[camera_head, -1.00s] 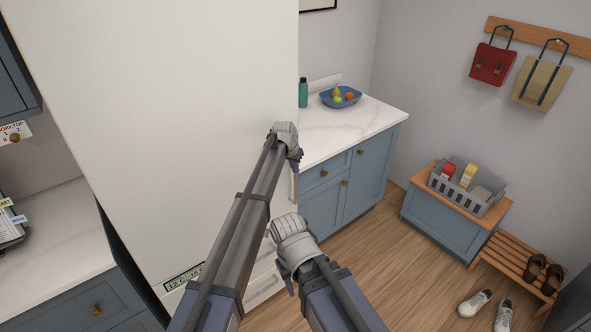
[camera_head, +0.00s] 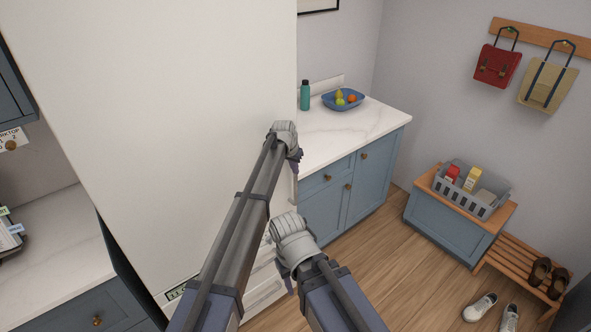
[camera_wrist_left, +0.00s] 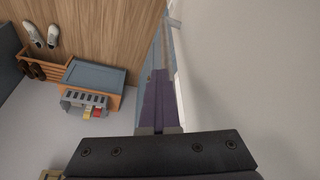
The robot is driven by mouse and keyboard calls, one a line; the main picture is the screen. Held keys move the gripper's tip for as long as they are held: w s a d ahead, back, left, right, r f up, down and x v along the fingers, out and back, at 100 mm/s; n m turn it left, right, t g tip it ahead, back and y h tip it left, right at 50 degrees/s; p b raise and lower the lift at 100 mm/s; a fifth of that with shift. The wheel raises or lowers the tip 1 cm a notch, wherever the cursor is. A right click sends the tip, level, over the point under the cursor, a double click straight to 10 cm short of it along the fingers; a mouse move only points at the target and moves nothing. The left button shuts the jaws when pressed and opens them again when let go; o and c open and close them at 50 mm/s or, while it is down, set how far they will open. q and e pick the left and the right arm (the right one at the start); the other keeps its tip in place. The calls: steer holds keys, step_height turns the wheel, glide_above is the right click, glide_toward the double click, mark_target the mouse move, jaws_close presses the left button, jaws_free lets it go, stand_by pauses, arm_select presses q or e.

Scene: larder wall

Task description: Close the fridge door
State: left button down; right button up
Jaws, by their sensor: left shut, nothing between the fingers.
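The white fridge door (camera_head: 190,130) fills the left-middle of the head view as a broad flat panel. Its right edge runs down past my left arm, and I cannot tell from here whether a gap stands behind it. In the left wrist view a white surface (camera_wrist_left: 255,70), apparently the door, fills the right side. My left gripper (camera_wrist_left: 162,82) is shut and empty, close beside this surface; I cannot tell whether it touches.
A blue cabinet with a marble top (camera_head: 345,135) stands right of the fridge, holding a green bottle (camera_head: 305,95) and a fruit bowl (camera_head: 343,101). A crate (camera_head: 470,190) sits on a low bench. Shoes (camera_head: 480,306) lie on the floor at right. Bare wood floor lies between.

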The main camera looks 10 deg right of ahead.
arm_select(q)
steer(key=shift+w+a+r, duration=0.15)
steer(key=shift+w+a, duration=0.2)
steer(key=shift+w, duration=0.35)
steer(key=s+r+p, duration=0.9)
steer(key=shift+d, duration=0.2)
steer(key=shift+s, duration=0.1)
steer(key=s+a+f+n+g+y, duration=0.1)
steer(key=s+a+n, duration=0.2)
steer(key=s+a, duration=1.15)
steer(key=s+a+f+n+g+y, duration=0.1)
steer(key=s+a+n+g, duration=0.15)
steer(key=s+a, duration=1.25)
steer(key=s+d+f+m+b, duration=0.1)
steer(key=s+d+f+b, duration=0.3)
steer(key=d+f+b, duration=0.3)
steer(key=s+d+f+m+y+b, duration=0.1)
steer(key=s+d+f+m+b, duration=0.1)
steer(key=s+d+f+b, duration=0.2)
step_height(320, 180, down, 4)
steer(key=d+b, duration=0.2)
steer(key=b, duration=0.2)
steer(key=shift+d+f+b, duration=0.2)
steer(key=shift+d+b, duration=0.1)
steer(key=shift+d, duration=0.1)
